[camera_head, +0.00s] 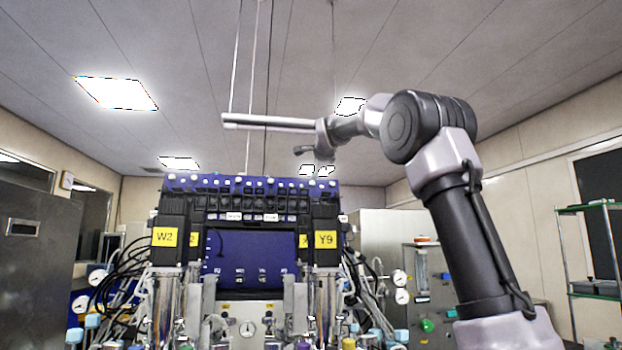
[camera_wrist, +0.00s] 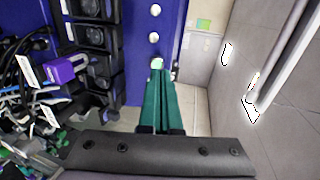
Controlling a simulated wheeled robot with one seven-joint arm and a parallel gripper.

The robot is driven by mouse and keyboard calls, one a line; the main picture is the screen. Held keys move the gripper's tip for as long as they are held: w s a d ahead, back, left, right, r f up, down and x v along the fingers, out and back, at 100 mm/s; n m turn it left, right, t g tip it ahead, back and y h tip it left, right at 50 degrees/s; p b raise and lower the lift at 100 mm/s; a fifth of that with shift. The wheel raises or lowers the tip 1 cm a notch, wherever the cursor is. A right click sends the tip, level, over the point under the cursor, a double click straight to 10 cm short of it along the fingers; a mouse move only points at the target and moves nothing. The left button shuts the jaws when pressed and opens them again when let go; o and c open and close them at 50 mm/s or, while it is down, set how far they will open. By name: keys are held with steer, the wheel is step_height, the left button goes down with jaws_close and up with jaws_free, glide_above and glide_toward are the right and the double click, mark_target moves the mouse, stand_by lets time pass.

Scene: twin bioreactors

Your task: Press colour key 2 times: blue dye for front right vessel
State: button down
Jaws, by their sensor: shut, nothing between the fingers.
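A twin bioreactor stands ahead in the head view. Its dark blue panel (camera_head: 250,253) sits between yellow labels W2 (camera_head: 165,237) and Y9 (camera_head: 325,239). A metal-and-glass column (camera_head: 325,295) stands below Y9 at front right. A row of white round knobs (camera_head: 240,181) runs along the top blue edge. In the wrist view my gripper (camera_wrist: 158,70) has green fingers, closed together and empty. Their tips overlap a white round knob on the blue strip (camera_wrist: 142,75); I cannot tell whether they touch. Another white knob (camera_wrist: 153,37) lies just beyond. No colour key is clearly identifiable.
Black modules (camera_wrist: 97,65) and tangled cables (camera_wrist: 30,100) lie left of the fingers in the wrist view. A wire rack (camera_head: 605,240) stands at far right in the head view.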

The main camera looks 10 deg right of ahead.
steer(key=v, duration=0.8)
steer(key=shift+s+d+r, duration=0.15)
steer(key=shift+s, duration=0.2)
steer(key=shift+w, duration=0.1)
glide_toward(312, 181)
steer(key=shift+x, duration=2.4)
steer(key=shift+w, duration=0.15)
steer(key=shift+x, duration=1.3)
steer(key=shift+v, duration=1.5)
